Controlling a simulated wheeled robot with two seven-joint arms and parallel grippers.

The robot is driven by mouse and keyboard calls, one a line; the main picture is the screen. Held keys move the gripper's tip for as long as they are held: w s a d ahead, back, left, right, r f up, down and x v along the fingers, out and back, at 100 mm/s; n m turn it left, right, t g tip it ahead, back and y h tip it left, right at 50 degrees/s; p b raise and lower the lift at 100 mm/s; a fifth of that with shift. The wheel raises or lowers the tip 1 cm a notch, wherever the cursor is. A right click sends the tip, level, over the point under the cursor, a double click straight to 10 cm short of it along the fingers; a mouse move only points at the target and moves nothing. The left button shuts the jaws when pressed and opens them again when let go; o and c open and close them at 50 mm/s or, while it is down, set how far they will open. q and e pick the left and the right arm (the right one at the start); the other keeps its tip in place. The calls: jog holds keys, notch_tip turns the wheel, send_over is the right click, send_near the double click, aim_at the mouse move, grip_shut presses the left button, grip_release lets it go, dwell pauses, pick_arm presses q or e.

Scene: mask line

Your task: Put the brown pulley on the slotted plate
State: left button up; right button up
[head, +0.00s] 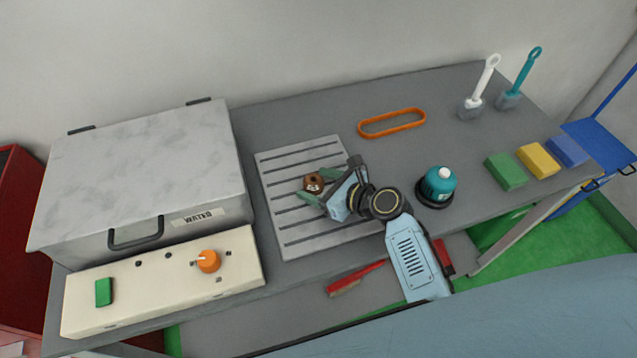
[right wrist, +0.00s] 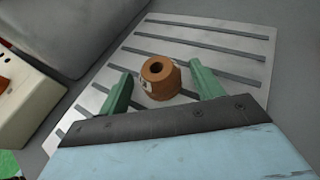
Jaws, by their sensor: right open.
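The brown pulley (head: 313,183) sits upright on the slotted plate (head: 285,238), near its middle. In the right wrist view the pulley (right wrist: 158,75) shows a hole in its top and a pale label on its side, with the slotted plate (right wrist: 215,32) beneath it. My right gripper (head: 311,184) is open, its green fingers on either side of the pulley. In the right wrist view, gaps show between the pulley and the right gripper's fingers (right wrist: 160,88). My left gripper is not in view.
A grey lidded box (head: 140,170) with a cream control panel (head: 160,285) stands left of the plate. An orange belt (head: 391,123) lies behind right. A teal bottle (head: 438,185), coloured blocks (head: 538,160) and two brushes (head: 482,88) are to the right. A red-handled brush (head: 355,277) lies below.

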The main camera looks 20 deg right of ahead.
jog(key=shift+r, duration=0.1)
jog(key=shift+s+d+r, duration=0.15)
jog(key=shift+s, duration=0.05)
jog(key=p+v, duration=0.1)
jog(key=v, duration=1)
jog(key=shift+s, duration=0.1)
jog(key=shift+s+d, duration=0.1)
jog(key=shift+d, duration=0.05)
